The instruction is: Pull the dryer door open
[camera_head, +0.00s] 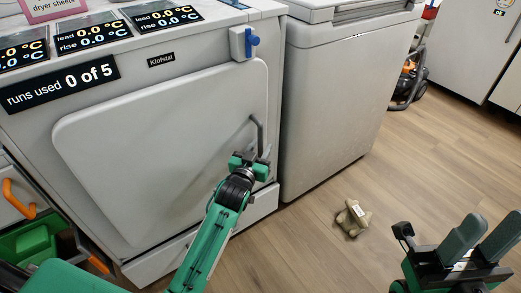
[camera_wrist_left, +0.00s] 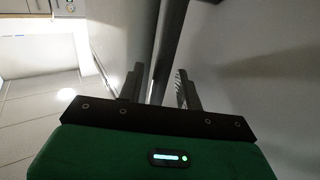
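The white dryer door (camera_head: 150,150) looks shut against the dryer front (camera_head: 30,120). Its grey bar handle (camera_head: 259,135) stands upright near the door's right edge. My left gripper (camera_head: 250,160) is at the lower part of the handle. In the left wrist view the handle bar (camera_wrist_left: 172,40) runs between the two fingers of my left gripper (camera_wrist_left: 160,90). The fingers stand apart, with visible gaps to the bar, and do not look closed on it. My right gripper (camera_head: 480,240) is at the lower right, empty, with its fingers apart, away from the dryer.
A blue-knobbed switch box (camera_head: 245,42) is on the dryer's upper right. A white chest-like appliance (camera_head: 340,95) stands close on the right. A small beige object (camera_head: 353,217) lies on the wooden floor. A drawer with an orange handle (camera_head: 18,198) is at left. Floor at right is mostly free.

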